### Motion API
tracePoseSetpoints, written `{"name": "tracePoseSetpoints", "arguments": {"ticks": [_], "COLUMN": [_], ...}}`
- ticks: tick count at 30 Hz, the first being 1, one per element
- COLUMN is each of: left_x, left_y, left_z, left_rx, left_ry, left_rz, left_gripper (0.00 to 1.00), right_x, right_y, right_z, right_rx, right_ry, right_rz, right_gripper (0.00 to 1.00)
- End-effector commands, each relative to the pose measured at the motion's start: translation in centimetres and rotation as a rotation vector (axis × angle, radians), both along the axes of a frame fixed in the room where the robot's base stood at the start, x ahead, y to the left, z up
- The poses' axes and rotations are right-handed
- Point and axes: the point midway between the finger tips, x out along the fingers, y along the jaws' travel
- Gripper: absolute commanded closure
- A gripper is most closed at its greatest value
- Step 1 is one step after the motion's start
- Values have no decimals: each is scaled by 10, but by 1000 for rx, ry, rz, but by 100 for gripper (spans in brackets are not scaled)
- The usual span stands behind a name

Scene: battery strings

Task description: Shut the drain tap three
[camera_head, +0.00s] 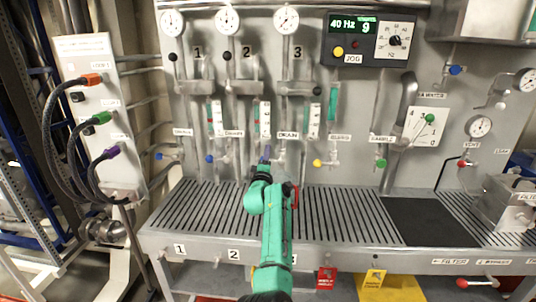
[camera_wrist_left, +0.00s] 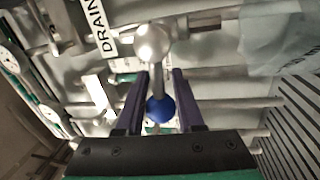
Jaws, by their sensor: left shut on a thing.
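My left gripper (camera_head: 266,155) is at the pipework below column 3, at the left of a DRAIN label (camera_head: 288,135). In the left wrist view its purple fingers (camera_wrist_left: 161,82) stand on both sides of a tap lever with a blue ball end (camera_wrist_left: 160,109) and are shut on it. The lever runs from a pale round tap body (camera_wrist_left: 153,42), beside a DRAIN label (camera_wrist_left: 98,28). In the head view the gripper hides this tap. My right gripper is not in view.
A slotted metal bench (camera_head: 340,215) lies below. Gauges and glass tubes line the panel above.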

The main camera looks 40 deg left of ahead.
Motion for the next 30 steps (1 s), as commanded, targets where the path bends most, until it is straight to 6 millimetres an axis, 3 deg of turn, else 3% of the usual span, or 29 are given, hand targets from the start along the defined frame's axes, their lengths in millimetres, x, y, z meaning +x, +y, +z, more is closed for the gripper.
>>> {"name": "tracePoseSetpoints", "arguments": {"ticks": [22, 23, 30], "left_x": [0, 0, 0], "left_y": [0, 0, 0], "left_z": [-5, -5, -5], "left_rx": [-84, -84, -83], "left_ry": [-65, -65, -64], "left_rz": [-2, -2, 0], "left_gripper": [100, 59, 57], "right_x": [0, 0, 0], "right_y": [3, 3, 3], "right_z": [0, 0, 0], "right_rx": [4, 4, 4], "right_ry": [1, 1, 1], "right_rz": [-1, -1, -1], "right_gripper": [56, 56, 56]}}
